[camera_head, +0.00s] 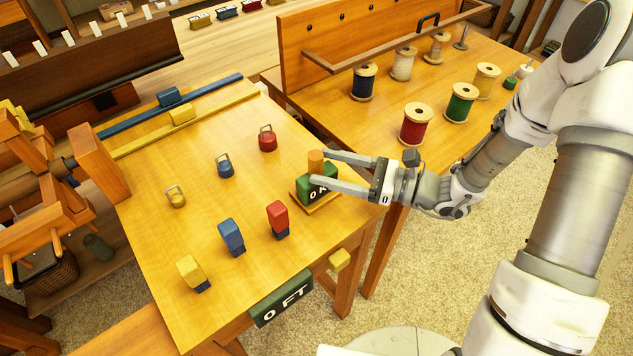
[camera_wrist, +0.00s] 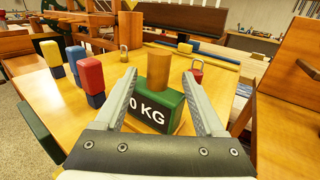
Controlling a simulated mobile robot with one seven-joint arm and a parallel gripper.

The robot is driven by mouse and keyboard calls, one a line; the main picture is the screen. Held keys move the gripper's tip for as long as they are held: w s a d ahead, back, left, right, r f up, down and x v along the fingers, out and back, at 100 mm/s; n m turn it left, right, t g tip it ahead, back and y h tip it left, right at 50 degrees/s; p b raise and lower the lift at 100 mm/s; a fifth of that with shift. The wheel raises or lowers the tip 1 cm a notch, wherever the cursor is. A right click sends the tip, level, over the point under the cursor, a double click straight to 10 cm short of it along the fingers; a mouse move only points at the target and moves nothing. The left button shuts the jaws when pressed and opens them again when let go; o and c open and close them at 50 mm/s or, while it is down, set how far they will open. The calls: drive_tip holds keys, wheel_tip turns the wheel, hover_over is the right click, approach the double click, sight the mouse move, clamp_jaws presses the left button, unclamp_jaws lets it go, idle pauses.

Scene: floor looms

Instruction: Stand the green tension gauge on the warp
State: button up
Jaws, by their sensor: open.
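The green tension gauge (camera_head: 305,189) stands upright on a small wooden base near the right edge of the wooden table. It has a dark green body marked "0 KG" and a wooden cylinder knob (camera_head: 315,161) on top. In the wrist view its body (camera_wrist: 157,112) faces me, with the knob (camera_wrist: 159,70) above. My gripper (camera_head: 318,168) is open, with one finger on each side of the knob. In the wrist view a gap shows between the knob and each finger. I cannot make out separate warp threads.
Yellow (camera_head: 190,271), blue (camera_head: 231,236) and red (camera_head: 277,219) blocks stand left of the gauge. Several padlock-shaped pieces stand behind them, including a red one (camera_head: 267,140). A green "0 FT" sign (camera_head: 281,298) hangs at the front edge. Thread spools, including a red one (camera_head: 415,127), stand on the right bench.

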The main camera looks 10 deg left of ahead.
drive_tip(key=shift+w+a+b, duration=0.2)
drive_tip(key=shift+a+b, duration=0.15)
drive_tip(key=shift+a, duration=2.75)
clamp_jaws()
